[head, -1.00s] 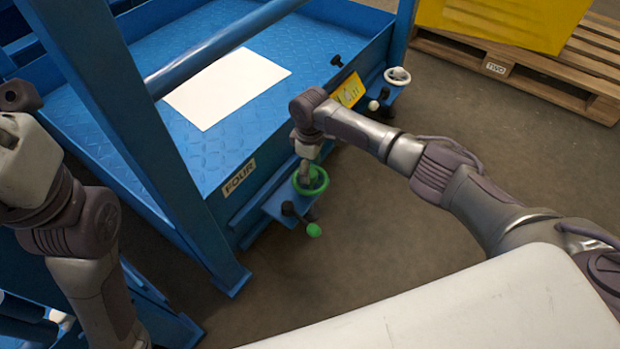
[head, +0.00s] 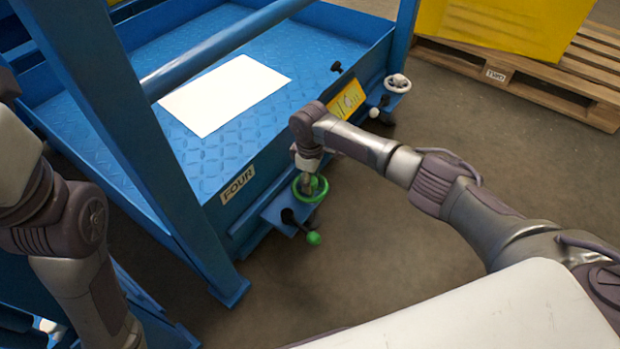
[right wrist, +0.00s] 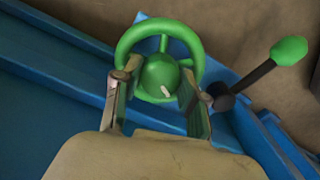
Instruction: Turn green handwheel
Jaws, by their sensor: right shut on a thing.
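The green handwheel (head: 312,189) sits on a blue bracket at the front edge of the blue frame, beside the label FOUR. In the right wrist view the handwheel (right wrist: 160,72) shows its rim, spokes and round green hub with a small white mark. My right gripper (head: 309,180) reaches down onto it from above. In the right wrist view the fingers of the right gripper (right wrist: 160,92) are on both sides of the hub, shut on it inside the rim. My left arm is at the left edge of the head view; its gripper is out of the picture.
A green-knobbed lever (head: 314,238) sticks out beside the handwheel; it also shows in the right wrist view (right wrist: 288,51). A white handwheel (head: 397,83) is farther along the edge, past a yellow sign (head: 346,99). A white sheet (head: 222,95) lies on the blue deck. A wooden pallet (head: 520,75) stands beyond.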

